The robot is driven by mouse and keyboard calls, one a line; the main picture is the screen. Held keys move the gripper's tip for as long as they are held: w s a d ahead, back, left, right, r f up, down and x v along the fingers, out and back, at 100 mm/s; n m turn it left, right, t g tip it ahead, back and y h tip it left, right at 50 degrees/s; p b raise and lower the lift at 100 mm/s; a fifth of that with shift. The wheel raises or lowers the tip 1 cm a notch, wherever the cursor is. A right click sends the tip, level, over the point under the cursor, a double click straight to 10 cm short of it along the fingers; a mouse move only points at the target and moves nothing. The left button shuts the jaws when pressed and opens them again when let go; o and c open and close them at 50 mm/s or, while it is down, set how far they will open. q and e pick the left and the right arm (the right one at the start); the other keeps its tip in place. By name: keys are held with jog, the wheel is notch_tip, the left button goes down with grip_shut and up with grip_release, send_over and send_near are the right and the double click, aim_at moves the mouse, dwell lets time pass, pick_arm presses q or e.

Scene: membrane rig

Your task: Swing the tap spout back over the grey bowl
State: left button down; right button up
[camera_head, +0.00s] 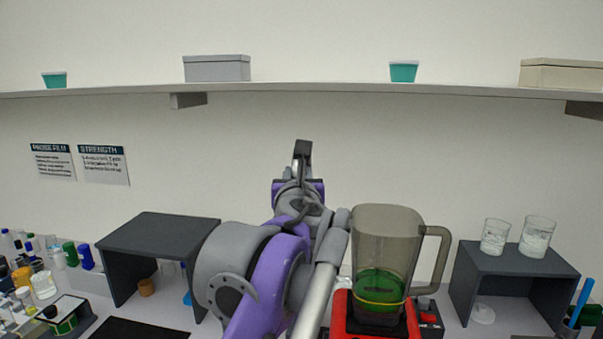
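I cannot make out the tap spout or the grey bowl in this view; the low middle is covered by my purple and grey arm. I take this arm to be my left one, rising from the bottom, left of centre. Its gripper (303,150) points up and away in front of the bare wall. I see it from behind, so I cannot tell whether its fingers are open or shut. My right gripper is not in view.
A blender jug (388,240) with green liquid stands on a red base (342,320), close right of my arm. A dark stand (160,233) is at left, and another (520,262) at right carries two glass beakers (495,236). Bottles crowd the far left. A shelf (300,88) runs above.

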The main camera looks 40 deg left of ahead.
pick_arm(q)
jog(key=shift+r, duration=0.1)
jog(key=c, duration=0.6)
grip_release()
jog(key=shift+b+v, duration=0.8)
jog(key=shift+v, duration=4.6)
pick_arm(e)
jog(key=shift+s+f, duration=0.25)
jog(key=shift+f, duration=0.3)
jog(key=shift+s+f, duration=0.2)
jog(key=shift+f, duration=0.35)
